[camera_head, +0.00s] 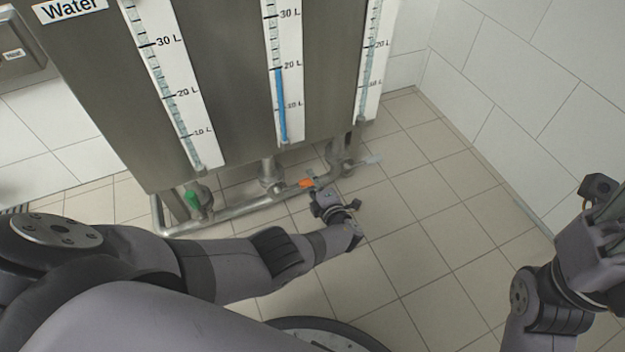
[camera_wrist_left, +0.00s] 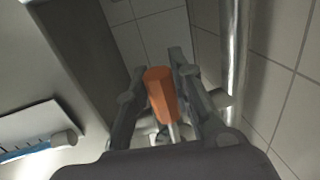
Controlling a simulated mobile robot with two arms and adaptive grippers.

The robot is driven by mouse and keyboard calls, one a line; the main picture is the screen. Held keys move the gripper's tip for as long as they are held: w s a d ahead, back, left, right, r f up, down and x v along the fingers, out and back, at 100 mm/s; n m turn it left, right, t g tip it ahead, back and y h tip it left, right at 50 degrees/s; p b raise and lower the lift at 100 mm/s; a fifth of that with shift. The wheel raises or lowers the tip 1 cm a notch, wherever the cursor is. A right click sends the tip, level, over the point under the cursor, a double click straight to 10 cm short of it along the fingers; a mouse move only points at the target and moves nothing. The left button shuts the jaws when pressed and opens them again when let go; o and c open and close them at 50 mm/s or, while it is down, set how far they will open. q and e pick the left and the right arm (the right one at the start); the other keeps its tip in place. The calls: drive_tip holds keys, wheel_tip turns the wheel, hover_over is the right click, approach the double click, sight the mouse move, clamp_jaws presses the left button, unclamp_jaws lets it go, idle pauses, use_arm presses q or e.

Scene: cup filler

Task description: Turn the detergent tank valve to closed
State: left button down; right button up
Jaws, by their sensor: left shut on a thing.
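A valve with an orange handle (camera_head: 306,183) sits on the pipe below the middle gauge of the steel tank unit (camera_head: 232,90). The handle points roughly along the pipe. My left gripper (camera_head: 318,190) is shut on this handle. In the left wrist view the orange handle (camera_wrist_left: 161,88) lies between the two fingers (camera_wrist_left: 160,75), its metal stem toward the palm. A green valve handle (camera_head: 191,199) is at the left and a pale one (camera_head: 373,159) at the right. No readable label marks the detergent tank. My right gripper (camera_head: 600,190) is at the right edge, empty-looking, its fingers unclear.
A horizontal metal pipe (camera_head: 235,211) runs below the tanks, close to my left gripper. The "Water" label (camera_head: 68,8) is at the top left. The middle gauge (camera_head: 282,100) shows blue up to about 20 L. The tiled floor (camera_head: 430,220) is clear to the right.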

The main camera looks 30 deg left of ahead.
use_arm(q)
drive_tip(key=c, duration=1.4)
unclamp_jaws()
drive_tip(key=shift+f, duration=0.1)
drive_tip(key=v, duration=1.2)
drive_tip(key=shift+a, duration=0.1)
